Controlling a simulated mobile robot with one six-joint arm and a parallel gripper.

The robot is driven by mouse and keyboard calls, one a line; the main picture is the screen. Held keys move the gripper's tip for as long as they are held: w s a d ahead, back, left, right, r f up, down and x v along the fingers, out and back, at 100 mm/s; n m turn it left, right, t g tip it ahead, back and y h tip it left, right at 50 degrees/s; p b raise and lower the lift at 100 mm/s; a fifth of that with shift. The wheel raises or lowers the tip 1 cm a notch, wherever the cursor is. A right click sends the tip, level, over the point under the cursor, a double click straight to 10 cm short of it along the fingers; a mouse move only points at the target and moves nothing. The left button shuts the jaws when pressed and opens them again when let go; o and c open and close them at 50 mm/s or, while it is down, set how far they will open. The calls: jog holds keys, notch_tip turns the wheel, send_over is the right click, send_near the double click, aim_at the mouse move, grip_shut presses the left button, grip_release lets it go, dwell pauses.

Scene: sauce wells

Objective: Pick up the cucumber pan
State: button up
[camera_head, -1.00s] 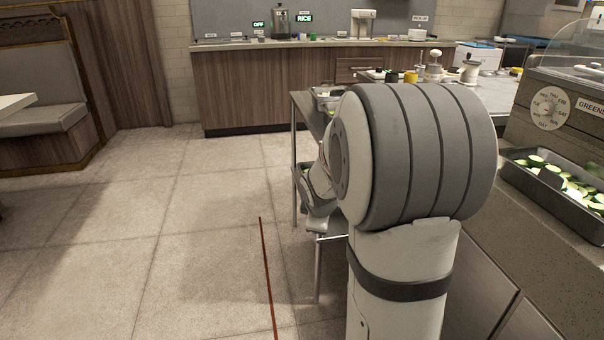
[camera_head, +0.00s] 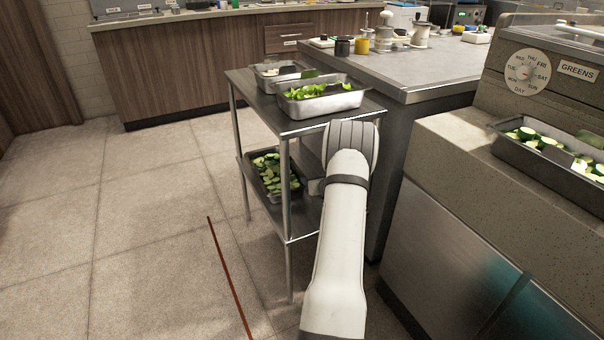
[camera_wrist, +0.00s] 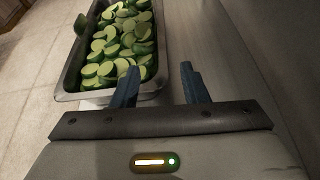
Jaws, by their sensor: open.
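The cucumber pan (camera_head: 282,196), a dark metal pan full of green cucumber slices, sits on the lower shelf of a steel cart. My arm covers part of that shelf's right side in the head view. In the wrist view the pan (camera_wrist: 66,84) fills the upper left. My gripper (camera_wrist: 162,78) is open and empty. Its left finger shows over the pan's near right corner, and its right finger is outside the pan's right wall. Whether the fingers are above the rim or level with it, I cannot tell.
The steel cart (camera_head: 262,113) has a pan of leafy greens (camera_head: 322,100) and another pan (camera_head: 278,82) on top. Cart posts stand close to my arm. Another pan of cucumber slices (camera_head: 500,143) is on the GREENS counter at right. Open floor (camera_head: 150,230) lies left.

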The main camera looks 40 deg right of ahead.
aim_at(303, 175)
jog(key=shift+d, duration=0.15)
jog(key=shift+w, duration=0.1)
jog(key=shift+w, duration=0.1)
jog(key=b+x, duration=0.2)
jog(key=x, duration=0.5)
jog(key=shift+w+d, duration=0.1)
jog(key=shift+w, duration=0.1)
jog(key=shift+c, duration=0.2)
grip_shut()
dwell(1.1)
